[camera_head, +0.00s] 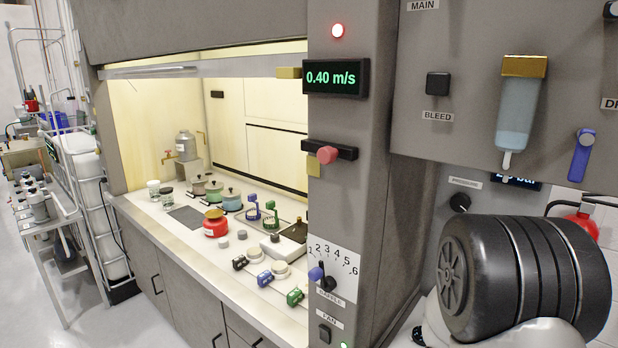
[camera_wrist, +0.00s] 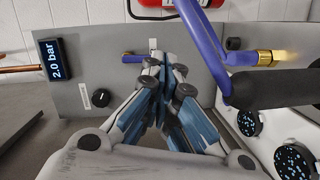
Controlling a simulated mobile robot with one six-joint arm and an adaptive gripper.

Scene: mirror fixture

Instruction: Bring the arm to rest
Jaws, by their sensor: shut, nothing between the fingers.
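My gripper (camera_wrist: 160,66) shows in the wrist view with its grey and blue fingers drawn together at the tips, and nothing shows between them. It points toward a grey panel with a black knob (camera_wrist: 101,97). A dark ribbed cylinder at the lower right of the head view looks like part of my arm (camera_head: 525,275). My fingers do not show in the head view.
A blue tubular frame with a brass end (camera_wrist: 265,57) and a black grip (camera_wrist: 275,88) lies close right of my fingers. A display reading 2.0 bar (camera_wrist: 57,60) is at left. The fume hood (camera_head: 190,35) is open, with several vessels on its worktop (camera_head: 165,225).

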